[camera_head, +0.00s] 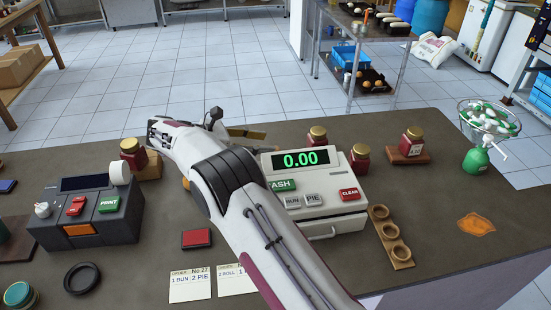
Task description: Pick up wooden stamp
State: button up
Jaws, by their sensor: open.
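My arm reaches from the lower right across the counter to its back edge. My gripper (214,121) is mostly hidden behind the arm's far end; only a dark part shows. I cannot make out a wooden stamp for certain. A flat brownish piece (250,134) shows just right of my gripper near the counter's back edge, and I cannot tell what it is. A small orange thing (187,184) peeks out at the arm's left side. A red pad (197,239) lies on the counter left of the arm, with nothing on it.
A cash register (320,205) stands right of the arm, with jars (361,161) behind it and a wooden ring holder (397,252) beside it. A printer (85,215) and a dark ring (82,278) are at left. Order slips (190,284) lie in front.

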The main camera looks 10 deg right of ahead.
jog(key=shift+f, duration=1.5)
jog(key=shift+d, duration=0.1)
jog(key=shift+x, duration=2.45)
grip_shut()
